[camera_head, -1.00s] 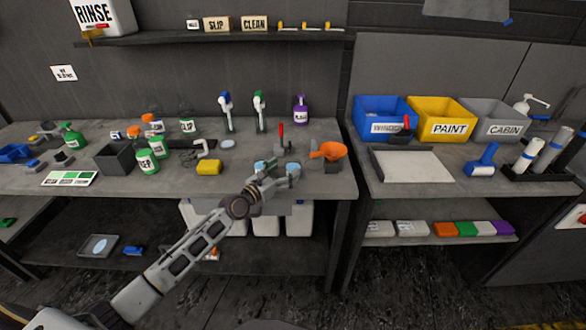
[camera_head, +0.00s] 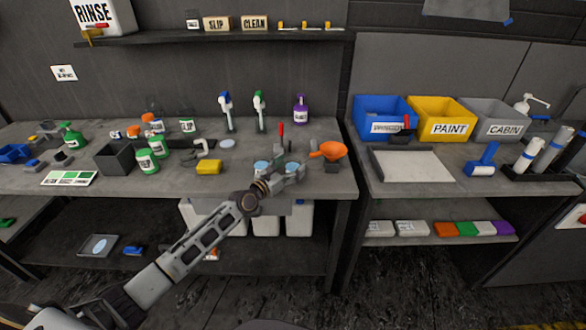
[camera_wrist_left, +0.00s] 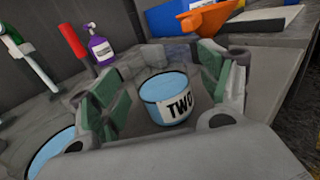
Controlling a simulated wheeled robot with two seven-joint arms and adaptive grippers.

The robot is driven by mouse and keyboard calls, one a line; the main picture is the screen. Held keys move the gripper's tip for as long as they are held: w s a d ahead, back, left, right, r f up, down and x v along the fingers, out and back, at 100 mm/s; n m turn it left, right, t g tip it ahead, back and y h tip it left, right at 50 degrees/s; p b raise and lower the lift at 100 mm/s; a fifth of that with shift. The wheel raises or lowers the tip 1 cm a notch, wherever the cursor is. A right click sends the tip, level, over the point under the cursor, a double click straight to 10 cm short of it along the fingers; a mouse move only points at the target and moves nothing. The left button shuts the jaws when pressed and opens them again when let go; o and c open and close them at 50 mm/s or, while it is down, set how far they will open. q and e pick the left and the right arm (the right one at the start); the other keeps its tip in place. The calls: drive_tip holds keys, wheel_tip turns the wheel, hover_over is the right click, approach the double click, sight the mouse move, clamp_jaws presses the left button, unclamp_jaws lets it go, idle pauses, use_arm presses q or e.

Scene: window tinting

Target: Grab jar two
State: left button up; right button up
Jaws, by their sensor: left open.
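Jar two (camera_wrist_left: 167,97) is a short clear jar of blue liquid with a white label reading TWO. In the left wrist view it stands upright between the two spread fingers of my left gripper (camera_wrist_left: 165,88), apart from them as far as I can tell. In the head view jar two (camera_head: 291,167) is partly hidden by my left gripper (camera_head: 288,173), at the front of the bench. A second jar (camera_head: 262,166) of blue liquid stands just to its left; it also shows at the lower left of the left wrist view (camera_wrist_left: 52,153). My right gripper is not in view.
An orange funnel (camera_head: 328,150) stands close to the right of jar two. A red-handled tool (camera_head: 281,138) stands behind it, and a purple bottle (camera_head: 301,110) farther back. A yellow block (camera_head: 208,167) lies to the left. The bench front edge (camera_head: 335,195) is close by.

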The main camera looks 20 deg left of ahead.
use_arm(q)
drive_tip(key=shift+x, duration=0.85)
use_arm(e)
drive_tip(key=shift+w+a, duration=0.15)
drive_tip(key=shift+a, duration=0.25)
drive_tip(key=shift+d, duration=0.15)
